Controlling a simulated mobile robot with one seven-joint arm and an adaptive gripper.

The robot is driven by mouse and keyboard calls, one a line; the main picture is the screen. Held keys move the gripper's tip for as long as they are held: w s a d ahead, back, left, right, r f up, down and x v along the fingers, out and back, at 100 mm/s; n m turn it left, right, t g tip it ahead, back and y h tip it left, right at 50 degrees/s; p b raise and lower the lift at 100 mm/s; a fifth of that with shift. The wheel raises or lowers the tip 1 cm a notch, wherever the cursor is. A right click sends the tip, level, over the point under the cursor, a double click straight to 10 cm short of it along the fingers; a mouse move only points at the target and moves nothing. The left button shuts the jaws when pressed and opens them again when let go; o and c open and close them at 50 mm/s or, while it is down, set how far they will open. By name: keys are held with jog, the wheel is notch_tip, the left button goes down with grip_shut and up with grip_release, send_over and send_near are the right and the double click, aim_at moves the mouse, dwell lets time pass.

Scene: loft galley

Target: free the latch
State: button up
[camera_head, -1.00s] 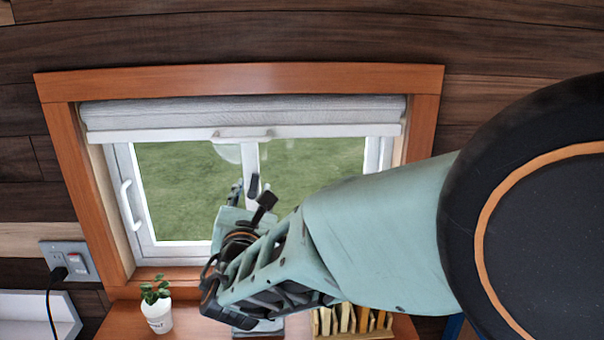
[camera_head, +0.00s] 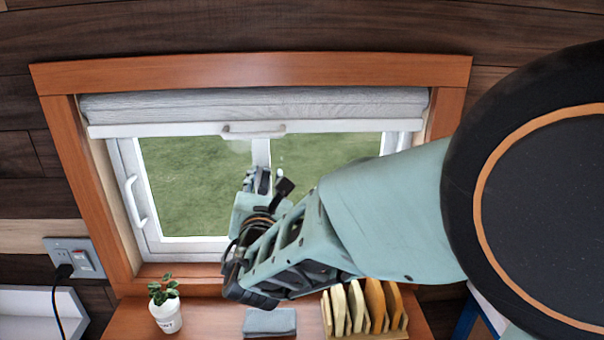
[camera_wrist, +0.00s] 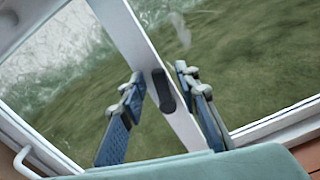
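The latch (camera_wrist: 163,90) is a small dark handle on the white middle bar of the window, seen in the wrist view. My gripper (camera_wrist: 160,83) is open, with one blue-grey finger on each side of the latch in that picture. I see a gap between each finger and the latch; how far the tips are from it in depth I cannot tell. In the head view my gripper (camera_head: 258,180) is in front of the middle bar (camera_head: 261,152), and the latch is hidden behind it. The window panes look closed.
A white side handle (camera_head: 136,201) is on the left sash. A rolled blind (camera_head: 250,106) hangs above. On the wooden counter stand a potted plant (camera_head: 166,312), a grey folded item (camera_head: 269,322) and a rack of upright slabs (camera_head: 365,310). A socket (camera_head: 75,258) is at left.

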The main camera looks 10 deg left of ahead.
grip_shut()
jog(key=shift+s+a+n+b, duration=0.1)
jog(key=shift+a+n+b, duration=0.3)
jog(key=shift+n, duration=0.35)
jog(key=shift+s+a+n+b, duration=0.15)
jog(key=shift+n+b, duration=0.3)
jog(key=shift+n, duration=0.3)
jog(key=shift+w+r, duration=0.1)
jog(key=shift+o, duration=0.5)
grip_release()
jog(key=shift+d, duration=0.1)
